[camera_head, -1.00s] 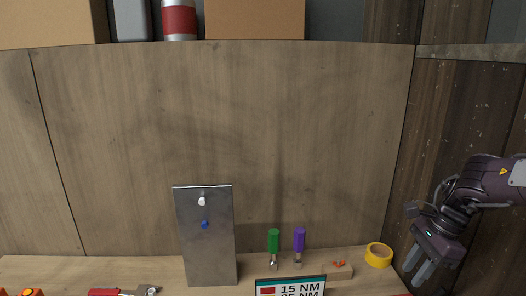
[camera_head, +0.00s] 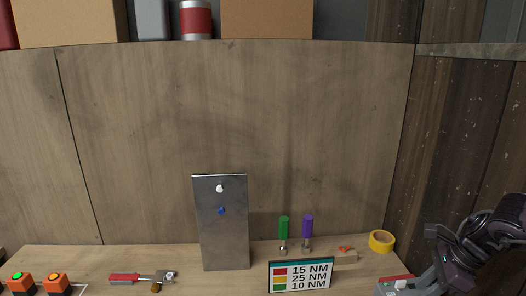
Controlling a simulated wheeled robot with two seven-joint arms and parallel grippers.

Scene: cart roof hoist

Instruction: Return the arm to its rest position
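My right arm's gripper (camera_head: 428,277) is at the lower right, low over the right end of the bench. It looks dark and partly cut off by the picture edge, and I cannot tell how far apart its fingers are. Nothing is visibly held in it. A grey box with a red top (camera_head: 397,283) is right beside the fingers, and I cannot tell if they touch. My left gripper is not in view.
The wooden bench (camera_head: 100,258) carries a metal plate (camera_head: 222,235), green (camera_head: 284,228) and purple (camera_head: 307,227) drivers, a torque sign (camera_head: 300,276), yellow tape (camera_head: 381,241), a red-handled wrench (camera_head: 140,279) and button boxes (camera_head: 55,282). A dark wooden wall (camera_head: 450,130) stands on the right.

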